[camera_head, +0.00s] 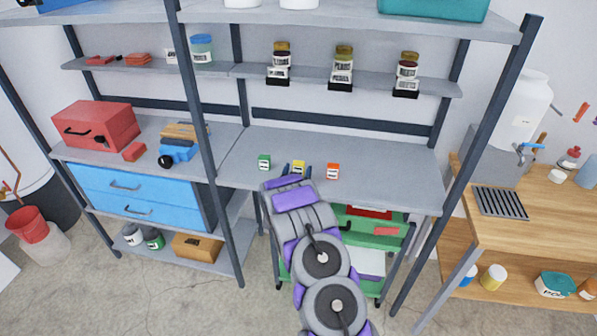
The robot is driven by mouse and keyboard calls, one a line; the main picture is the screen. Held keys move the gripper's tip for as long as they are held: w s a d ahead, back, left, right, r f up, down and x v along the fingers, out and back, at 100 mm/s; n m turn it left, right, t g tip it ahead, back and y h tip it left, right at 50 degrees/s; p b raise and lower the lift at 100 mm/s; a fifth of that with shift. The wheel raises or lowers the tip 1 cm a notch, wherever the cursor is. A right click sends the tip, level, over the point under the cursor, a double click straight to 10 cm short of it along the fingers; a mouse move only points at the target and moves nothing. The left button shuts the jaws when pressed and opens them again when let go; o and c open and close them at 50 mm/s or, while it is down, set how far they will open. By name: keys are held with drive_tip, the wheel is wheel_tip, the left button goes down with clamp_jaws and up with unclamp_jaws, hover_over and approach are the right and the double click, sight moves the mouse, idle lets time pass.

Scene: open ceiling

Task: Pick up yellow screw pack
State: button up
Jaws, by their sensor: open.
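The yellow screw pack (299,167) is a small box standing on the grey workbench shelf (380,165). A green pack (264,162) stands to its left and an orange-red pack (333,171) to its right. My gripper (298,169) is open at the yellow pack, with its dark fingers showing on either side of the pack's lower part. My arm hides the bench edge below it. I cannot tell whether the fingers touch the pack.
An upper shelf (430,86) holds several jars. A dark upright post (195,90) stands left of the packs and another (485,120) to the right. A red toolbox (95,127) is at the left. The bench behind and right of the packs is clear.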

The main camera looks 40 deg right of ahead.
sight(298, 167)
drive_tip(key=shift+b+x, duration=0.35)
drive_tip(key=shift+x, duration=1.3)
drive_tip(key=shift+a, duration=0.1)
drive_tip(key=c, duration=1.1)
drive_tip(key=shift+w+r+p, duration=0.1)
drive_tip(key=shift+r+p, duration=0.05)
drive_tip(key=shift+p, duration=0.25)
